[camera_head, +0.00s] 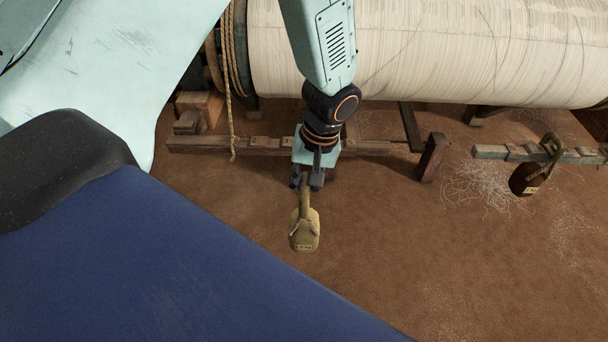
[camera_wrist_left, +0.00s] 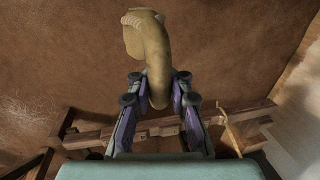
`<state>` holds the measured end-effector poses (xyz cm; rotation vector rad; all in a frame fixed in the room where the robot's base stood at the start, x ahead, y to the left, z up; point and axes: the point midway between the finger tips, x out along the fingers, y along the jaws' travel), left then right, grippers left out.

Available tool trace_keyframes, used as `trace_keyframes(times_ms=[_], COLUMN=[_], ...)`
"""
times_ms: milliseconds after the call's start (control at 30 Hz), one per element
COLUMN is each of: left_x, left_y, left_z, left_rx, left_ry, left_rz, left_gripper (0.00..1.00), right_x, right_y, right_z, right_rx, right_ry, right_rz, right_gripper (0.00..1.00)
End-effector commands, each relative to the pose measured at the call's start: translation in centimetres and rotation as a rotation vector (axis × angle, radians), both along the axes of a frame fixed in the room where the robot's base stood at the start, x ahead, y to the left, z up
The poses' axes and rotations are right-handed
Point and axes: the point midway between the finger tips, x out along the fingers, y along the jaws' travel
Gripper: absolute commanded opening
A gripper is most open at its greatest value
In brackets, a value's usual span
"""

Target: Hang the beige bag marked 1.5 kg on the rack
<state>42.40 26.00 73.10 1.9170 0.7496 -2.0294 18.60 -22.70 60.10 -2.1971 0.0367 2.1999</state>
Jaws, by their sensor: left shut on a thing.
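The beige bag (camera_head: 304,232) hangs from its loop handle under my left gripper (camera_head: 308,184), clear of the wooden bars in the head view. A small label shows near its base, too small to read surely. In the left wrist view, the fingers of my left gripper (camera_wrist_left: 158,100) close on both sides of the bag's thick curved loop (camera_wrist_left: 155,65). A notched wooden rack bar (camera_head: 250,146) runs behind the gripper, partly hidden by it. The bar also shows in the left wrist view (camera_wrist_left: 95,138), beyond the fingers. My right gripper is not in view.
A dark brown bag (camera_head: 525,180) hangs at a second notched bar (camera_head: 490,152) on the right. A wooden post (camera_head: 431,157) stands between the bars. The big cream warp roller (camera_head: 430,50) lies behind, with a rope (camera_head: 230,90) at its left. Brown floor is open in front.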

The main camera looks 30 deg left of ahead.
Motion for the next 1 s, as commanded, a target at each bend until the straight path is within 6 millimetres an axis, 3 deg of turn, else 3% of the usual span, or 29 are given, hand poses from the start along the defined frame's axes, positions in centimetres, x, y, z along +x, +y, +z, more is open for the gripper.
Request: trace_keyframes(times_ms=[1000], left_x=[-5.3], left_y=[-3.2], left_z=[1.0], left_rx=[0.003], left_ry=[0.000], left_rz=[-0.002], left_gripper=[0.00], right_x=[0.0], right_y=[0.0], right_z=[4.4], right_rx=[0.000], right_ry=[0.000], right_rz=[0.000], right_gripper=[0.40])
